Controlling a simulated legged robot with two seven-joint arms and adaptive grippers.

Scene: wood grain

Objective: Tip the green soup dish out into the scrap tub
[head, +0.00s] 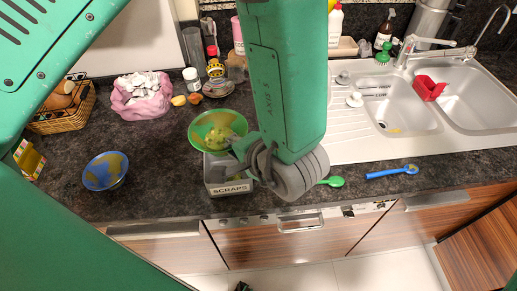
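The green soup dish (203,122) is above the back part of the grey scrap tub (230,188), which is labelled SCRAPS and stands near the counter's front edge. Yellowish bits show inside the dish. The dish and gripper hide most of the tub's opening. My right gripper is not in view.
A blue bowl (105,171) stands to the left. A green spoon (334,181) and a blue spoon (392,172) lie right of the tub. A pink bag (141,100), a basket (66,112) and bottles stand behind. A double sink (402,112) is at the right.

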